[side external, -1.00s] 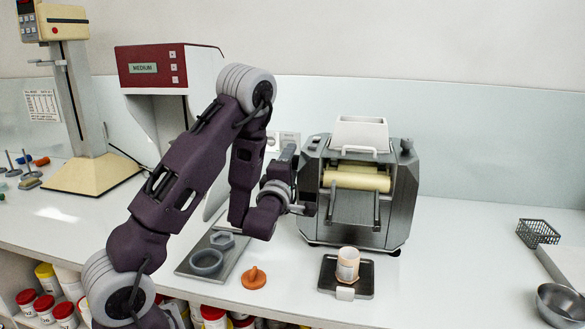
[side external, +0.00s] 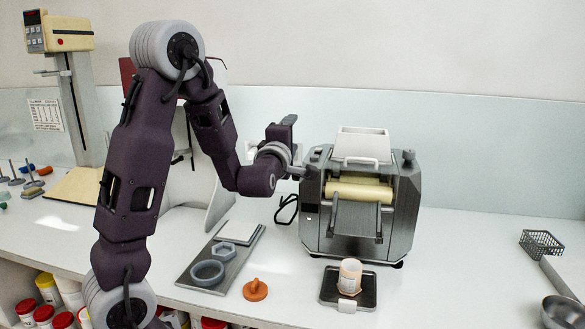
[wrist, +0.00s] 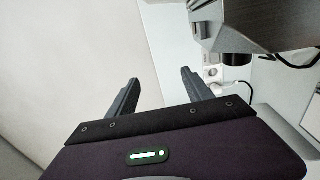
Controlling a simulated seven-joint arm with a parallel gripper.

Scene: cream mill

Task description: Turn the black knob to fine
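The grey cream mill (side external: 360,215) stands on the counter with pale rollers and a white hopper (side external: 362,143) on top. A small dark knob (side external: 408,157) stands on its top right corner. In the wrist view, a black cylindrical part (wrist: 237,58) juts from the mill's grey body (wrist: 275,22); I cannot tell whether it is the task's knob.
A dark tray (side external: 330,296) with a jar (side external: 349,274) stands before the mill. An orange piece (side external: 255,289) and a tray with rings (side external: 192,282) lie left of it. A black cable (side external: 287,208) runs behind. My arm hides most of the red-topped machine (side external: 127,72).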

